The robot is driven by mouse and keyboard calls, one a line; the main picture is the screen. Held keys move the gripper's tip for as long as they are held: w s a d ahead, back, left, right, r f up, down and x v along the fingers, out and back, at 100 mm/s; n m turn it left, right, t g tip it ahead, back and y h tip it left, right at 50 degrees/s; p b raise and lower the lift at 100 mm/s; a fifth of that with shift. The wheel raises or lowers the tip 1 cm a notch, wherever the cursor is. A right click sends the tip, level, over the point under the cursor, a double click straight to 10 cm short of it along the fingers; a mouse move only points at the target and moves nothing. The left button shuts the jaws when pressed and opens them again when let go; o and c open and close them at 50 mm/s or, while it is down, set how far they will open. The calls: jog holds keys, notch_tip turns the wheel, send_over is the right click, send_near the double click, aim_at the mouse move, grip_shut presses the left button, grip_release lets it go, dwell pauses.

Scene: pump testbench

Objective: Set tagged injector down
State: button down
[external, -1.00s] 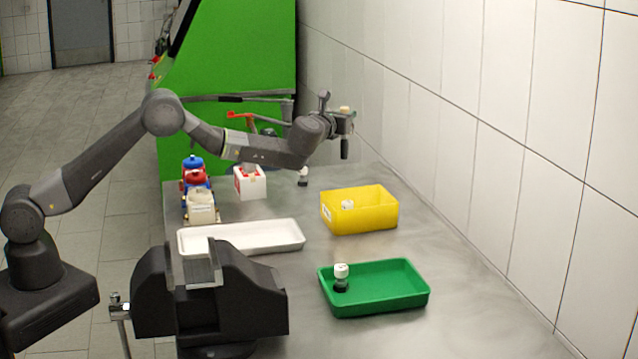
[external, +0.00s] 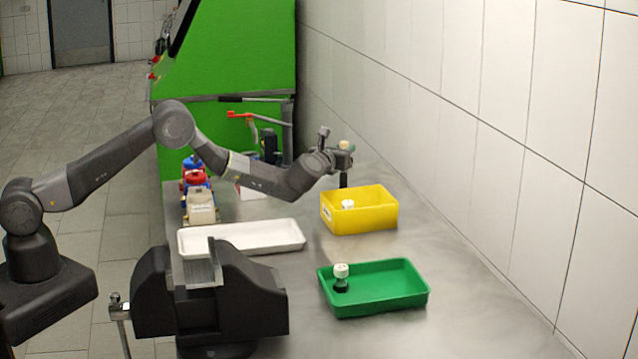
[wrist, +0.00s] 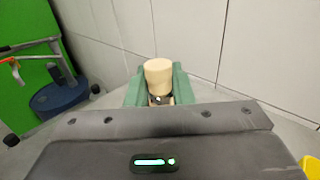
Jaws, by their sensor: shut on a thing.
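My gripper (external: 342,157) is shut on an injector with a cream cap (external: 344,146); the dark lower part hangs below the jaws behind the yellow bin's back edge. In the wrist view the cream-capped injector (wrist: 158,76) stands between the green fingers (wrist: 157,90). I cannot make out a tag on it. It appears held above the bench, at the far side of the yellow bin (external: 372,217). A white-capped item (external: 348,205) is inside that bin. Another white-capped injector (external: 341,275) stands upright in the green tray (external: 400,300), at its left end.
An empty white tray (external: 245,238) lies left of the yellow bin. A black vise (external: 215,300) stands at the front left. Red, blue and cream pump parts (external: 198,195) stand at the back left, near the green machine (external: 240,50). The bench's right side is clear beside the tiled wall.

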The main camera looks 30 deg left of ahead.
jog(key=shift+f, duration=0.15)
jog(key=c, duration=1.7)
grip_release()
jog(key=o, duration=0.4)
jog(key=shift+r, duration=0.2)
jog(key=shift+s+f, duration=0.1)
jog(key=shift+s, duration=0.2)
jog(key=s+b, duration=0.3)
jog(key=s, duration=0.8)
jog(key=shift+s+b, duration=0.2)
jog(key=shift+b, duration=0.1)
